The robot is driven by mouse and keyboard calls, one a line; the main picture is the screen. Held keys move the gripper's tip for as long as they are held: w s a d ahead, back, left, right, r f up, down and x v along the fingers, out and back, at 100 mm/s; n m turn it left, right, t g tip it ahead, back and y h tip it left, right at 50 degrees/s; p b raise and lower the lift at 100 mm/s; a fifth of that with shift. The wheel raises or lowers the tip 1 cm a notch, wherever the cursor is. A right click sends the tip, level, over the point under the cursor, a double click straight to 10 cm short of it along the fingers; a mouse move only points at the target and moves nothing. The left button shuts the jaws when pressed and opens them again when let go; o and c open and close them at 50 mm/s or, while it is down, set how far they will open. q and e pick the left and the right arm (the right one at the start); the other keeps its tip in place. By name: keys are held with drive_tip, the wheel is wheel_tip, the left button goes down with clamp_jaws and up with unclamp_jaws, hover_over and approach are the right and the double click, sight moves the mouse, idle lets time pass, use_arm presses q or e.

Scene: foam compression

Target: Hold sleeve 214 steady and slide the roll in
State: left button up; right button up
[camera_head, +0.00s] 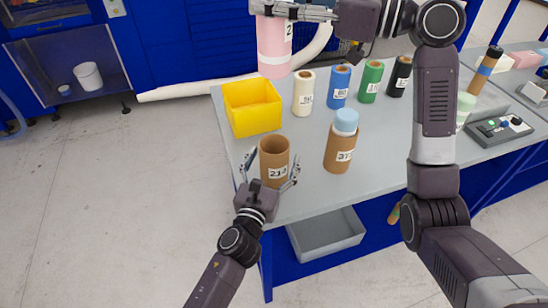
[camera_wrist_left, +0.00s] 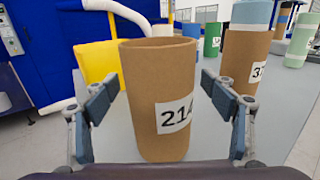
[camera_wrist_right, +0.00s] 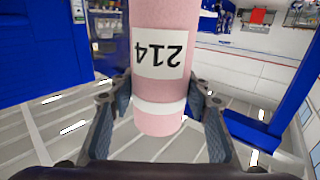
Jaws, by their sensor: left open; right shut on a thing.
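Sleeve 214 (camera_head: 273,155), a brown cardboard tube with an open top, stands upright on the grey table's near left part. My left gripper (camera_head: 272,170) is open, with one finger on each side of it; in the left wrist view the sleeve (camera_wrist_left: 159,85) stands between the parted fingers (camera_wrist_left: 160,115), with gaps showing. The pink roll (camera_head: 273,48), labelled 214, is held upright in the air, above and behind the sleeve. My right gripper (camera_head: 290,12) is shut on it near its top. In the right wrist view the roll (camera_wrist_right: 160,85) lies between the fingers (camera_wrist_right: 160,108).
Another brown sleeve (camera_head: 339,157) with a light blue roll (camera_head: 346,121) in it stands to the right. A yellow bin (camera_head: 252,108) is behind sleeve 214. White (camera_head: 304,92), blue (camera_head: 340,85), green (camera_head: 371,80) and black (camera_head: 399,76) tubes stand at the back.

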use_arm(q)
drive_tip(key=c, duration=1.3)
use_arm(e)
wheel_tip(320, 180, down, 18)
